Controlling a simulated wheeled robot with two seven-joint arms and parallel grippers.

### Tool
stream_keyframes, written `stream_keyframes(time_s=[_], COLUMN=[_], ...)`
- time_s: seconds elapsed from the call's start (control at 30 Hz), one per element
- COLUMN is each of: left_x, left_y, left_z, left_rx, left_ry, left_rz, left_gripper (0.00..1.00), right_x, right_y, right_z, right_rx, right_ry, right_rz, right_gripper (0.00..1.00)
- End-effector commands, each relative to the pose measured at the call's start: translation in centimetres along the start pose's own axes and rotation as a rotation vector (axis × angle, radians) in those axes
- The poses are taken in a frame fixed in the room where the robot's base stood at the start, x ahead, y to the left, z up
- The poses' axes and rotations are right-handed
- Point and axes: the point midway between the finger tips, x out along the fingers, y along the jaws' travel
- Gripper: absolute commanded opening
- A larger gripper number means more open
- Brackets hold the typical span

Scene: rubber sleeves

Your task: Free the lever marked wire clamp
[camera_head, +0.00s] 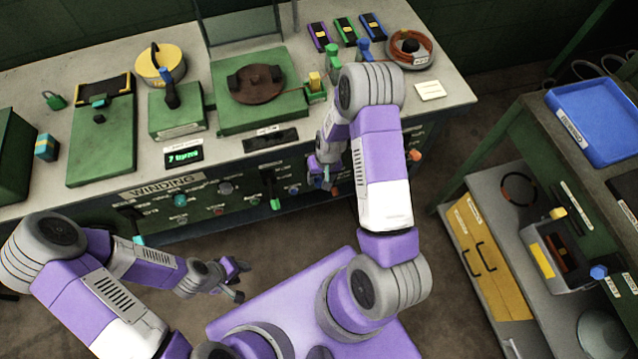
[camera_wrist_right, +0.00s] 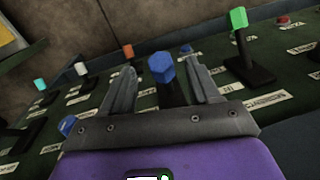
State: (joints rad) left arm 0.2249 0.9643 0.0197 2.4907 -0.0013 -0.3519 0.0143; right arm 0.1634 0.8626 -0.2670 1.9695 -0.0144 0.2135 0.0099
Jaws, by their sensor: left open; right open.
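A lever with a blue six-sided knob (camera_wrist_right: 161,67) on a dark stem stands on the green front panel in the right wrist view. My right gripper (camera_wrist_right: 158,78) is open, with one finger on each side of this lever and gaps visible between. In the head view my right gripper (camera_head: 324,172) is low at the panel front, partly hidden by my arm. I cannot read which label says wire clamp. A green-knobbed lever (camera_wrist_right: 240,25) stands to the right in the wrist view. My left gripper (camera_head: 238,279) is open and empty, away from the bench.
The front panel (camera_head: 215,208) carries several other levers and knobs, including an orange-knobbed one (camera_wrist_right: 128,50) and a white-knobbed one (camera_wrist_right: 80,68). The bench top (camera_head: 310,155) above holds green machines. A shelf unit (camera_head: 480,190) stands at the right. Floor (camera_head: 180,255) is clear near my left gripper.

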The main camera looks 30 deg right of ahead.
Motion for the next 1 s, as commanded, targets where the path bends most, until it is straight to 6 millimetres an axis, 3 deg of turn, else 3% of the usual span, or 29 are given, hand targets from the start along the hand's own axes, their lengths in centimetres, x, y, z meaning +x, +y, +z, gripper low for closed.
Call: stream_keyframes(time_s=[0.23,0.63,1.0], left_x=[0.6,0.7,0.7], left_y=[-0.2,-0.2,-0.2], left_z=[0.0,0.0,0.0], left_rx=[0.0,0.0,0.0], left_ry=[0.0,0.0,0.0], left_rz=[0.0,0.0,0.0], left_gripper=[0.43,0.43,0.43], right_x=[3.6,4.3,4.3], right_y=[0.0,-0.1,-0.1], right_z=[0.1,0.0,0.0], right_rx=[-0.001,-0.001,-0.001], right_ry=[-0.001,0.001,0.001], right_rz=[-0.001,-0.001,-0.001], right_gripper=[0.61,0.59,0.03])
